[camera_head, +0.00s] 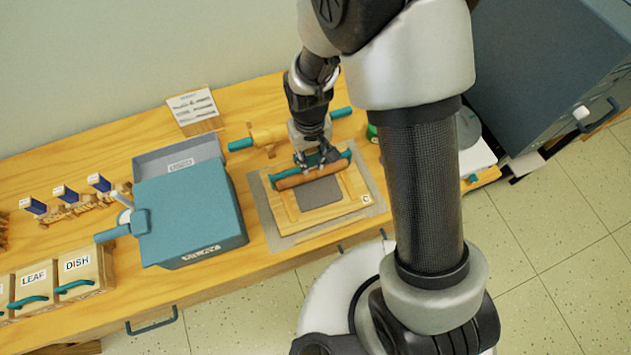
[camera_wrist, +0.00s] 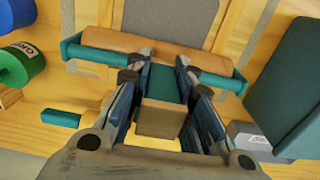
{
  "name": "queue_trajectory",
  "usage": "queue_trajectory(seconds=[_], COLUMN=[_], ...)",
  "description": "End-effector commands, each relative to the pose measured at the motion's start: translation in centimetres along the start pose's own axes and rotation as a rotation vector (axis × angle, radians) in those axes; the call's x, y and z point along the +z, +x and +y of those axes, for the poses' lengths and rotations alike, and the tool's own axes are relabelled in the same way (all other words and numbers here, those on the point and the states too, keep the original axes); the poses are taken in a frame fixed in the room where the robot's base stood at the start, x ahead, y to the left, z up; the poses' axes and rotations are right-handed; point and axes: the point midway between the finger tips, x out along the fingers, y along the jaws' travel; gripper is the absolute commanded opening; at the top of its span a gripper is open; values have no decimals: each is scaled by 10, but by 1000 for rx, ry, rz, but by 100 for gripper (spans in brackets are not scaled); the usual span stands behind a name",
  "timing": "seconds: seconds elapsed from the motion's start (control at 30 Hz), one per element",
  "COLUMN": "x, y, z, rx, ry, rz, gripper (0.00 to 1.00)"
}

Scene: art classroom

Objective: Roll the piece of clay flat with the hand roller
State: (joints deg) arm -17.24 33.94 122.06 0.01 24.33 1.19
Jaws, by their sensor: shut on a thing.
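The piece of clay (camera_head: 321,192) is a flat grey slab on a wooden board (camera_head: 340,211); its edge also shows at the top of the wrist view (camera_wrist: 170,18). The hand roller (camera_head: 297,181) has a tan wooden cylinder in a teal frame and lies along the board's back side, behind the clay. My gripper (camera_head: 313,159) is shut on the roller's teal handle (camera_wrist: 167,87) from above. In the wrist view the roller's cylinder (camera_wrist: 150,45) runs across, beyond my fingers. I cannot tell whether it touches the board.
A rolling pin (camera_head: 268,135) with teal handles lies behind the board, partly hidden by my arm. A teal box (camera_head: 190,215) stands to the left, with drawers labelled LEAF and DISH (camera_head: 78,268) farther left. Blue and green spools (camera_wrist: 22,65) show in the wrist view.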

Motion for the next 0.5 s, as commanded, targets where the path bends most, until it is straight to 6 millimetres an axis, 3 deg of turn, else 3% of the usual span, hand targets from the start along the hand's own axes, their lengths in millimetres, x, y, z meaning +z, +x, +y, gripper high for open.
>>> queue_trajectory(seconds=[0.5], x=[-2], y=[-57], z=[0], rx=[0], ry=[0], rz=[6], gripper=[0])
